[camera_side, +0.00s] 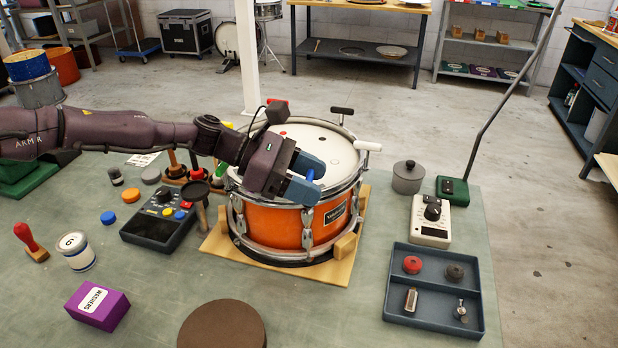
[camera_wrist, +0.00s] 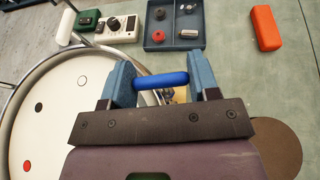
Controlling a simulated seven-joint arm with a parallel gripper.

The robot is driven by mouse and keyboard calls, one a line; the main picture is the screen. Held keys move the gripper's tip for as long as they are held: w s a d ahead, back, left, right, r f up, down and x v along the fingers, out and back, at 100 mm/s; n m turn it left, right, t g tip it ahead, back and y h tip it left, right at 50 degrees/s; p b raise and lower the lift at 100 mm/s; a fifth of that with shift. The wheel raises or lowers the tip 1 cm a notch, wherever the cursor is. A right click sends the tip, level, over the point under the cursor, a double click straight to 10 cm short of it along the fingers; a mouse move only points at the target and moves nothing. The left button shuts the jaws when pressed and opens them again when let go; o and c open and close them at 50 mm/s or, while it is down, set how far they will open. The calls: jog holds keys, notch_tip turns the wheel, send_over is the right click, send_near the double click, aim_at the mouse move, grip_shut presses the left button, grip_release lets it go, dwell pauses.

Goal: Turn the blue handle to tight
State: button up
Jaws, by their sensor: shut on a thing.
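The blue handle (camera_wrist: 160,81) is a short rounded bar. In the wrist view it spans the gap between the two blue-grey fingers of my gripper (camera_wrist: 161,72), one finger at each end. In the side view only a bit of the blue handle (camera_side: 310,176) shows between the fingers of my gripper (camera_side: 306,180), at the drum's near right rim. My gripper is shut on it. The orange drum (camera_side: 285,227) has a white head and metal hoop. Its lug under the handle is mostly hidden, so how tight it is cannot be told.
A white handle (camera_side: 368,146), a black handle (camera_side: 342,110) and a red handle (camera_side: 277,101) stand around the rim. The drum sits in a wooden cradle (camera_side: 225,247). A grey tray (camera_side: 433,320) and a white meter (camera_side: 430,222) stand to the right, a control box (camera_side: 155,235) to the left.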

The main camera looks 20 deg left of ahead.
jog(key=shift+m+g, duration=0.5)
jog(key=shift+g, duration=0.1)
jog(key=shift+a+m+g, duration=0.1)
jog(key=shift+m+g, duration=0.2)
jog(key=o, duration=0.9)
jog(key=v, duration=1.3)
